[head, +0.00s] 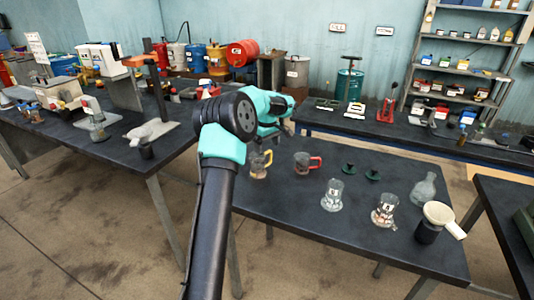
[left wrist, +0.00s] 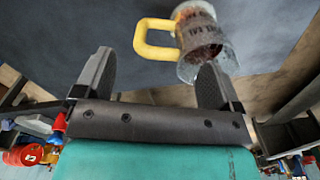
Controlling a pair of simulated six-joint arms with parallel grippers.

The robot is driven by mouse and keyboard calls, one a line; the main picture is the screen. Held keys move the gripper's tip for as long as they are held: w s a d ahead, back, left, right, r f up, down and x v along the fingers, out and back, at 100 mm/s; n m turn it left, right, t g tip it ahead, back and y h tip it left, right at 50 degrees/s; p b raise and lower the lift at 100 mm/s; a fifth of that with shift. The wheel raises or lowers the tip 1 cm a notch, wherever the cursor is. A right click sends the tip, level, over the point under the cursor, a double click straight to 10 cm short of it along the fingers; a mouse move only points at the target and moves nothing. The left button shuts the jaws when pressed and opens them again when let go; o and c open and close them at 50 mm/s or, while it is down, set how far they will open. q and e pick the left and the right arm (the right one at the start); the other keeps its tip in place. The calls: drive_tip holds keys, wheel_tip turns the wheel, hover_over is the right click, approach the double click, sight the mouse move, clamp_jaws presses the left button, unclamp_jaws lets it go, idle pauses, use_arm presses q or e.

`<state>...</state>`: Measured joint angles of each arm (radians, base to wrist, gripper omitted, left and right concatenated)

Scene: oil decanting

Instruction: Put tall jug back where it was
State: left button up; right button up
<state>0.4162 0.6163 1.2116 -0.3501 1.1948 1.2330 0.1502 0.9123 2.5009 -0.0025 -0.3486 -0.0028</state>
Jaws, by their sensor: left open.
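A clear glass jug with a yellow handle (head: 258,165) stands on the dark table, near its left end. It looks taller and narrower than the jug with a red handle (head: 306,162) to its right. My left gripper (head: 272,126) is just above and behind the yellow-handled jug in the head view, its fingers mostly hidden by my arm. In the left wrist view, its two fingers are spread with nothing between them. The yellow-handled jug (left wrist: 205,38) appears beyond the fingertips, with reddish-brown contents; contact cannot be judged. My right gripper is not in view.
The table also holds two dark green pieces (head: 348,169), two glass vessels with labels (head: 332,195), a clear flask (head: 423,189) and a cream funnel (head: 439,213) on a dark container. The table's front middle is clear. Another bench (head: 400,134) stands behind.

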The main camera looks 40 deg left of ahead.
use_arm(q)
wheel_tip(320, 180, up, 7)
drive_tip(key=shift+r, duration=0.15)
idle(0.7)
